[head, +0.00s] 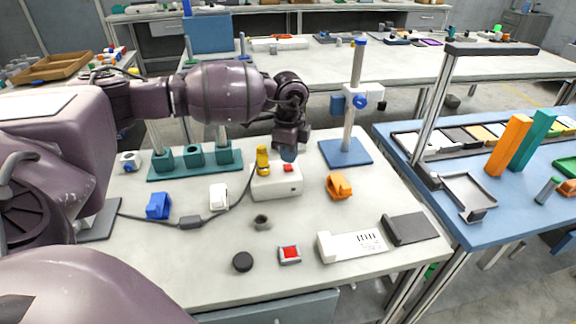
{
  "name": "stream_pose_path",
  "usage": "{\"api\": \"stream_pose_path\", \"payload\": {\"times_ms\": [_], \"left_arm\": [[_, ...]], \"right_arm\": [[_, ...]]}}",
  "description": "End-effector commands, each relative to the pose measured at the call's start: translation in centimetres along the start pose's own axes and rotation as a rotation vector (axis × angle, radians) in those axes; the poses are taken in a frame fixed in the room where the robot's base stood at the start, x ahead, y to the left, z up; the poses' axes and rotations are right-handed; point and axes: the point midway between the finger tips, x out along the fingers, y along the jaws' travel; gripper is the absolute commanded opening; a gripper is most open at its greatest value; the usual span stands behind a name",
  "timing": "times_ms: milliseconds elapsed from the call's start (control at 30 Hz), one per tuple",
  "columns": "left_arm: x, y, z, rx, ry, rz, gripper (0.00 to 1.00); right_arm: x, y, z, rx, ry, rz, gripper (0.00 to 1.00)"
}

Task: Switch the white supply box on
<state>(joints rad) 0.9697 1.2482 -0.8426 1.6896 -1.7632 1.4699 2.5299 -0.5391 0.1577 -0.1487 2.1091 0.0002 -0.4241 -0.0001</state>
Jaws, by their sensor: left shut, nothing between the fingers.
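The white supply box (277,183) stands near the middle of the bench, with a red switch (288,168) on its top. A yellow plug-like piece (262,160) stands upright at the box's left end, and a dark cable runs from it to the left. My left gripper (288,155) reaches in from the left, pointing down, shut and empty. Its fingertips are just above or behind the red switch; I cannot tell whether they touch it. Whether the switch is on or off cannot be told. My right gripper is not in view.
A blue-based stand (346,152) rises right of the box, with an orange part (339,186) in front. A teal rack (194,160) lies behind left. A red button (289,254), black knob (242,262) and white panel (352,245) lie near the front.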

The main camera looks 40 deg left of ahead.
Motion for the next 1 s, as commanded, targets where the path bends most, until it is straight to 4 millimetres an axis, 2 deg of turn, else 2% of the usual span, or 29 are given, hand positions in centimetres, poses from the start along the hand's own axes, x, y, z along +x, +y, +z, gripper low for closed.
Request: {"api": "stream_pose_path", "payload": {"times_ms": [1000], "left_arm": [[0.69,0.01,0.0,0.0,0.0,0.001,0.0]], "right_arm": [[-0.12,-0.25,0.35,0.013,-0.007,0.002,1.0]]}}
